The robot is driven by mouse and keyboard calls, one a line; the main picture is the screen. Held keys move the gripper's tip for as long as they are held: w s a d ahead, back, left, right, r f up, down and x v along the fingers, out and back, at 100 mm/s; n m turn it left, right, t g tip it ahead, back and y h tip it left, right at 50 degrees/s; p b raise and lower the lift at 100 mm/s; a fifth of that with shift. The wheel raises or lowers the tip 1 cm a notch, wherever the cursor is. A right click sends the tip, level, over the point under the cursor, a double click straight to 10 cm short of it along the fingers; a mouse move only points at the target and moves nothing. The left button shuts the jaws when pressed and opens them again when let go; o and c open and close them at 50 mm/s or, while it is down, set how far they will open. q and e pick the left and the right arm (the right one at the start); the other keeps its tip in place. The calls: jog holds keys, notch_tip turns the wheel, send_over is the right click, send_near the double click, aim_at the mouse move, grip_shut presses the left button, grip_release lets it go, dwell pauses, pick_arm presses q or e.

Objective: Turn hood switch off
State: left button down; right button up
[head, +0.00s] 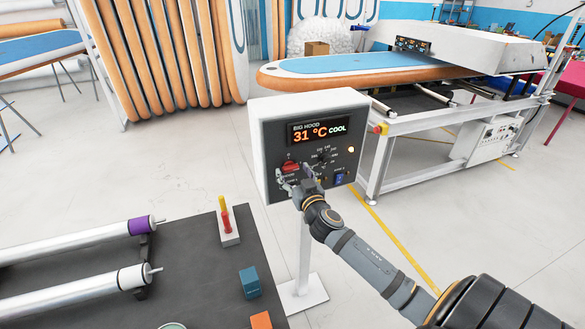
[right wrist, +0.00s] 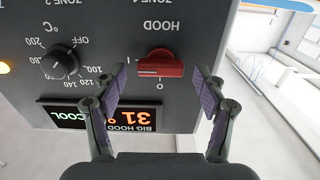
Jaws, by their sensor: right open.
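The red hood switch (head: 290,167) is on the lower left of the BIG HOOD control box (head: 265,150). In the right wrist view, which is upside down, the switch (right wrist: 160,66) has its bar level, in line with the "I" mark; "0" is printed below it in the picture. My right gripper (head: 288,179) is at the panel front by the switch. In the right wrist view its open fingers (right wrist: 159,74) stand on either side of the switch with a gap at each side. My left gripper is out of view.
The box's display (head: 319,130) reads 31 °C COOL. A temperature dial (right wrist: 60,66) and a blue switch (head: 339,178) share the panel. A dark table (head: 190,270) with rollers and blocks is at lower left. A board press (head: 450,60) stands behind right.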

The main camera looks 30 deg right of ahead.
jog(key=shift+w+d, duration=0.1)
jog(key=shift+w, duration=0.4)
jog(key=c, duration=1.2)
jog(key=shift+o, duration=0.2)
